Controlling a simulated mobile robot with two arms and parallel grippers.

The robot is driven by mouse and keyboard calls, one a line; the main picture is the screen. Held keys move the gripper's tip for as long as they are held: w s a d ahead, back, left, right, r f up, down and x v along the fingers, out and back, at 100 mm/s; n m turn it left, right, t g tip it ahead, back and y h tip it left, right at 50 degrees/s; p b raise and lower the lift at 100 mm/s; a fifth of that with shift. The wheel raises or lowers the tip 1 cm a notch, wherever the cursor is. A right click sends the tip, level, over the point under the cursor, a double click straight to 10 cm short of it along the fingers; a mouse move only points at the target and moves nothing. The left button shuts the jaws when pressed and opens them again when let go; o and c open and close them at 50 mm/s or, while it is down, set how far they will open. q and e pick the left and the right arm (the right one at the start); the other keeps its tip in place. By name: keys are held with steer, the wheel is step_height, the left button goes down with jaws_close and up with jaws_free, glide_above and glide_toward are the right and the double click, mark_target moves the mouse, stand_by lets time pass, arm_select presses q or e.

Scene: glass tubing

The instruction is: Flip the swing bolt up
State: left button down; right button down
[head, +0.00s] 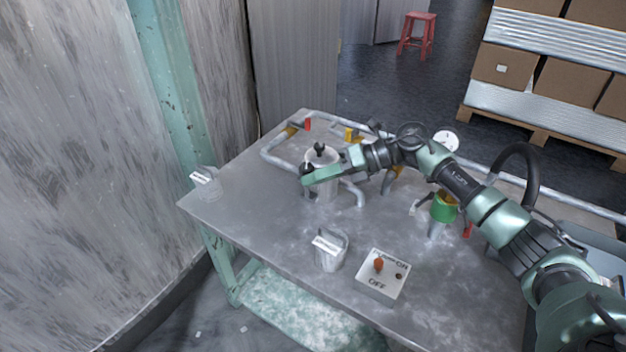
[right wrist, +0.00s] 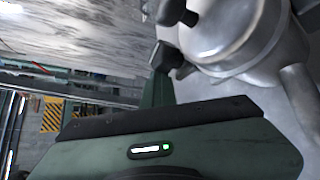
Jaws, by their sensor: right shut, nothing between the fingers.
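A grey metal vessel (head: 325,186) stands on the table, with a black knob-like fitting (head: 319,147) on its top. My right gripper (head: 306,170) is at the vessel's left side, its green body crossing in front of the vessel. It is shut and empty, its dark fingertips close to the vessel wall. In the right wrist view the vessel's rounded metal body (right wrist: 235,35) fills the upper right. A black part (right wrist: 172,10) shows at the top beside it, just above the dark fingertip (right wrist: 165,56). I cannot clearly make out the swing bolt's shaft or whether the fingertips touch it. My left gripper is not in view.
Pipes (head: 272,158) run along the table's back. A metal cup with a label (head: 330,252) and an ON/OFF switch box (head: 382,275) stand at the front. A green-collared fitting (head: 443,208) and a gauge (head: 446,140) are to the right. The table's left part is mostly clear.

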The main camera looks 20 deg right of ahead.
steer(key=shift+w+d+r+t, duration=0.3)
steer(key=shift+w+d+r, duration=0.1)
steer(key=shift+d, duration=0.1)
steer(key=v, duration=0.7)
steer(key=shift+s, duration=0.35)
steer(key=shift+f, duration=0.15)
